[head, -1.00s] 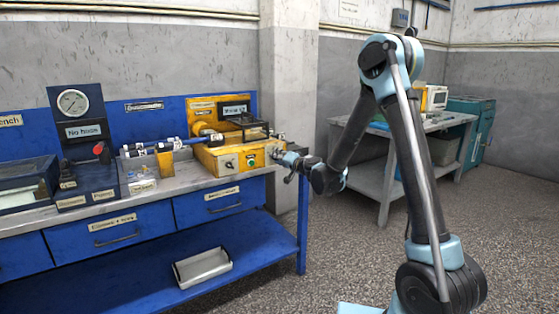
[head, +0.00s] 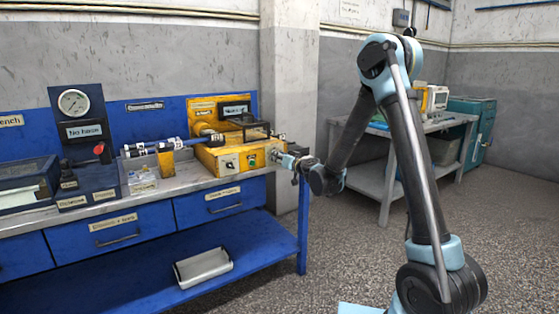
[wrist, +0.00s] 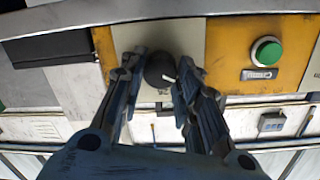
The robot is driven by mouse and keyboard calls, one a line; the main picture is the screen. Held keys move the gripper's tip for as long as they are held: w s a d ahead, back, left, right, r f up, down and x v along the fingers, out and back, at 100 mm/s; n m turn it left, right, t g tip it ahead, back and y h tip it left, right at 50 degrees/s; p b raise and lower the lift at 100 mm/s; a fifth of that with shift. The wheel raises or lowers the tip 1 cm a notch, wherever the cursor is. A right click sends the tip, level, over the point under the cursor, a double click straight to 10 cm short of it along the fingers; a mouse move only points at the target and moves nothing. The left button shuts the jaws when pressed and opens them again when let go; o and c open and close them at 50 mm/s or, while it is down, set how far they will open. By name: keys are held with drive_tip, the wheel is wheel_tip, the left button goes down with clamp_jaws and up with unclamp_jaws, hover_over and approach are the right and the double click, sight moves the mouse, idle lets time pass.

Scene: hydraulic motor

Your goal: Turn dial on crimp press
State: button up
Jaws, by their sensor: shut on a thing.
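The yellow crimp press (head: 238,156) stands at the right end of the blue workbench in the head view. In the wrist view, its dial (wrist: 160,70) is a dark round knob with a white mark, on a pale plate in the press's yellow front (wrist: 231,60). My gripper (wrist: 160,82) has one finger on each side of the dial and is shut on it. A green button (wrist: 267,51) sits to the right of the dial in the wrist view.
A gauge panel (head: 78,110) and hose parts (head: 155,146) stand left of the press on the workbench (head: 190,183). A white tray (head: 203,267) lies on the lower shelf. The floor right of the bench is clear; another table (head: 375,177) stands behind.

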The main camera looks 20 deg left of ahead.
drive_tip(key=shift+w, duration=0.1)
idle(0.3)
drive_tip(key=o, duration=1.1)
drive_tip(key=shift+c, duration=0.2)
drive_tip(key=v, duration=1.2)
drive_tip(key=shift+d+f, duration=0.1)
drive_tip(key=shift+f, duration=0.05)
